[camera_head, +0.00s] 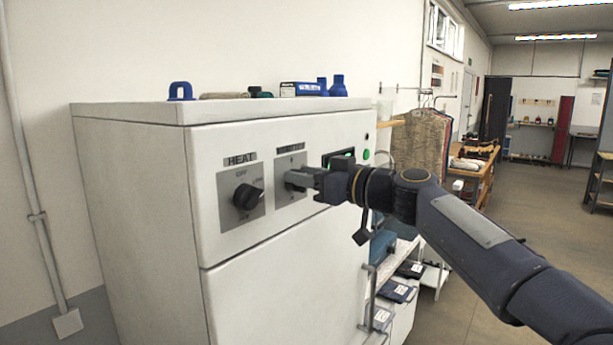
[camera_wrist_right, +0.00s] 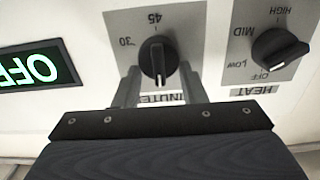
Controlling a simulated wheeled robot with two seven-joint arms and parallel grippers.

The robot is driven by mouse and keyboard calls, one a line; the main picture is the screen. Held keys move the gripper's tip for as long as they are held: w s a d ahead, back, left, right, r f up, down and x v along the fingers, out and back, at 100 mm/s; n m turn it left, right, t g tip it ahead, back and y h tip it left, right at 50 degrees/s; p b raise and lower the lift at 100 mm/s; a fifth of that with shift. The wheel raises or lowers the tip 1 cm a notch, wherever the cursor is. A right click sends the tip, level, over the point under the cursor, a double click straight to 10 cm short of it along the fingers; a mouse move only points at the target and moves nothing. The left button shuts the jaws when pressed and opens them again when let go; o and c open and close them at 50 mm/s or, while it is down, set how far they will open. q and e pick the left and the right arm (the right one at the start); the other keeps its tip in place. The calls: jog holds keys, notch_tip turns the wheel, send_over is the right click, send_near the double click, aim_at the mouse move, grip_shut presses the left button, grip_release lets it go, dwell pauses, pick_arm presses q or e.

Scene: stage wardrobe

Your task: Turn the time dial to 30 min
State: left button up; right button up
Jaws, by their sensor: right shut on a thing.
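The time dial (camera_wrist_right: 158,60) is a black knob on a grey plate labelled "MINUTE…", partly covered. My right gripper (camera_wrist_right: 160,82) is shut on the dial, one finger on each side. My left gripper is not in view.
The heat dial (camera_head: 247,196) is beside the time dial on the white cabinet (camera_head: 150,200). A green-lit display (camera_wrist_right: 40,68) reads OFF, near a green button (camera_head: 366,154). Small blue items and a box (camera_head: 302,89) stand on the cabinet. A clothes rack (camera_head: 420,140) is behind.

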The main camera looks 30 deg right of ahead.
jog(key=shift+m, duration=0.3)
jog(key=shift+w+d+f+m, duration=0.1)
jog(key=shift+d+f+m, duration=0.2)
jog(key=shift+m, duration=3.55)
jog(key=shift+w+d+f+m, duration=0.1)
jog(key=shift+f+m, duration=0.3)
jog(key=shift+m, duration=3.5)
jog(key=shift+w+d+f+m, duration=0.1)
jog(key=shift+d+f+m, duration=0.2)
jog(key=shift+m, duration=3.55)
jog(key=shift+a+f, duration=0.1)
jog(key=o, duration=1)
